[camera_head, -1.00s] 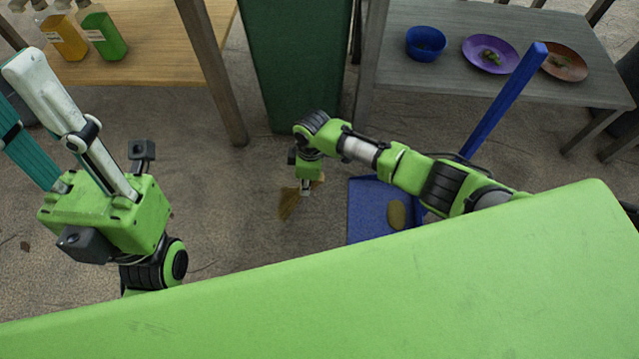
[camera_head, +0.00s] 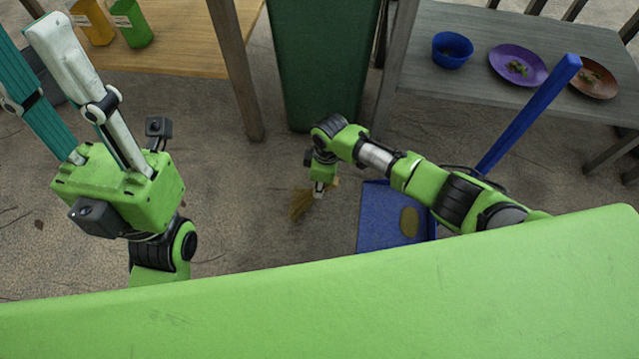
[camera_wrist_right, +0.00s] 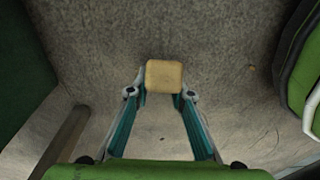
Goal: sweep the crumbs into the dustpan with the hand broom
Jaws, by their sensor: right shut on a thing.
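My right gripper (camera_head: 318,193) points down at the floor, shut on the hand broom. The broom's straw-coloured bristles (camera_head: 301,204) fan out at floor level. In the right wrist view, the tan block-like top of the hand broom (camera_wrist_right: 164,76) sits between the fingertips (camera_wrist_right: 162,93). The blue dustpan (camera_head: 376,212) lies on the floor to the right of the broom, apart from it, partly behind my right arm. Its long blue handle (camera_head: 530,112) rises to the upper right. A tan oval patch (camera_head: 409,222) lies in the pan. My left gripper (camera_head: 22,45) is raised, fingers apart and empty.
A dark green bin (camera_head: 318,70) stands behind the broom. A grey table (camera_head: 440,85) holds a blue bowl (camera_head: 452,50) and plates. Small dark specks lie on the floor; I cannot tell whether they are crumbs.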

